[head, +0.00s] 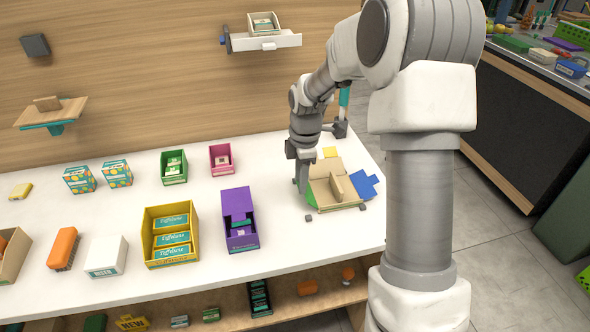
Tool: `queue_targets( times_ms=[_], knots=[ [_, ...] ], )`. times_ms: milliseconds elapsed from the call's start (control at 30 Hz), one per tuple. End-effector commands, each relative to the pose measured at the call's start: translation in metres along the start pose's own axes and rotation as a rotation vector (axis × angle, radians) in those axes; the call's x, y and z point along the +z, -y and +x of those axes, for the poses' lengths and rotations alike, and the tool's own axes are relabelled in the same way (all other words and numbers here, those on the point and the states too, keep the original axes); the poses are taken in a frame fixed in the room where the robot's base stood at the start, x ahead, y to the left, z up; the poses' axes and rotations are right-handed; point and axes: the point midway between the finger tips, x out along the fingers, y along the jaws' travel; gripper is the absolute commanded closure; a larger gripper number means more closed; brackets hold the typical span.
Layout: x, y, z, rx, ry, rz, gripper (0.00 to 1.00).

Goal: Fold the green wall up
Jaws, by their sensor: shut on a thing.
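A partly unfolded cardboard box (326,192) lies at the right end of the white counter. A tan panel (337,187) stands upright in its middle. The green wall (311,198) is at the box's left side, mostly hidden behind my gripper; I cannot tell its exact tilt. The blue wall (365,186) spreads out at the right and the yellow wall (329,152) at the back. My gripper (302,187) points down at the box's left edge, shut on the green wall. Its fingertips are small and partly hidden in this view.
A purple box (240,230) and a yellow box (171,248) stand to the left on the counter (285,255). Green (174,175) and pink (221,166) boxes stand behind them. Small grey blocks (308,218) lie by the cardboard. The counter's right edge is close.

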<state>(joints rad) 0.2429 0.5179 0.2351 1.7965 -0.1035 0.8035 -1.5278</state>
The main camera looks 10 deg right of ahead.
Motion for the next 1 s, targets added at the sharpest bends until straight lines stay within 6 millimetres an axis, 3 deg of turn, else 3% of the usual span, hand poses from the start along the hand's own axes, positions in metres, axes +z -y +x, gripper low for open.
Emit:
queue_targets(
  times_ms=[100, 600, 1000],
  knots=[
    [0.010, 0.000, -0.008, -0.001, -0.097, 0.009, 1.00],
    [0.040, 0.000, -0.009, 0.001, -0.485, 0.005, 1.00],
    [0.054, -0.001, -0.008, 0.001, -0.682, 0.000, 1.00]
  ],
)
